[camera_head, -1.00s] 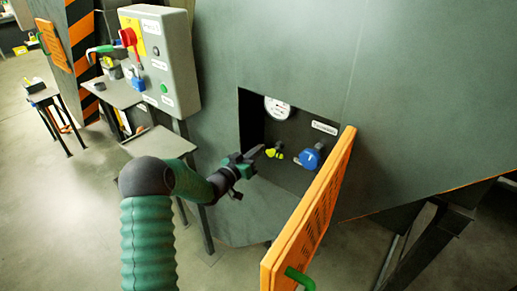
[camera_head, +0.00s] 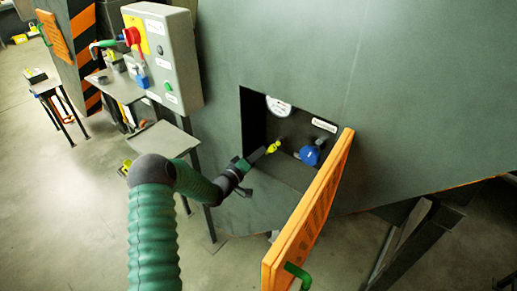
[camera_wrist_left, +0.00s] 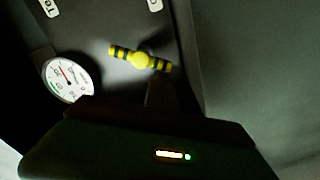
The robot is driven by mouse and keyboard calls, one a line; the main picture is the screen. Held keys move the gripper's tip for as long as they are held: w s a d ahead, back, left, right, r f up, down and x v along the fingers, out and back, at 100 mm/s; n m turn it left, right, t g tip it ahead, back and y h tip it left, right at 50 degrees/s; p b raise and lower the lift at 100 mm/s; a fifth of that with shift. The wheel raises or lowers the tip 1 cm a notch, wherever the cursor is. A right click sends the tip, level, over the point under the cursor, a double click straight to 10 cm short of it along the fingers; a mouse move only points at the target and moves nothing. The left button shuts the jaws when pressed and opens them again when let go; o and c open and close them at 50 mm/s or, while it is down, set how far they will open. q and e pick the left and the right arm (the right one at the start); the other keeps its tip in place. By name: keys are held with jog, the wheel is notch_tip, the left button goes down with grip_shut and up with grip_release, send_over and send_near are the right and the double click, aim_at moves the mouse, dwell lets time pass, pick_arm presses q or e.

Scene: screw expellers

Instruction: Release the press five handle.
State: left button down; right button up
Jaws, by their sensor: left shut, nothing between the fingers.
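A small yellow handle (camera_head: 274,146) sits on the back panel of a square recess in the big grey press. In the left wrist view the yellow-and-black handle (camera_wrist_left: 141,58) lies slightly tilted, just beyond the gripper. My left gripper (camera_head: 257,155) comes in from the left and points into the recess, its tip just left of the handle. It is shut with nothing held; in the left wrist view its dark body hides the lower part. Whether the tip touches the handle I cannot tell. My right gripper is not in view.
A blue knob (camera_head: 310,154) is right of the handle, and a round gauge (camera_head: 279,107) is above. An orange perforated door (camera_head: 308,213) with a green handle (camera_head: 298,274) stands open at the recess's right. A control box (camera_head: 165,58) hangs at left.

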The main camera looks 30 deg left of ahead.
pick_arm(q)
jog(key=n, duration=0.2)
jog(key=shift+d+f+n+p, duration=0.25)
jog(key=shift+f+n+p, duration=0.05)
jog(key=shift+f+n, duration=0.1)
jog(key=shift+d+f+n, duration=0.25)
jog(key=shift+d+n, duration=0.05)
jog(key=shift+n, duration=0.7)
jog(key=shift+d+f, duration=0.1)
jog(key=shift+d, duration=0.1)
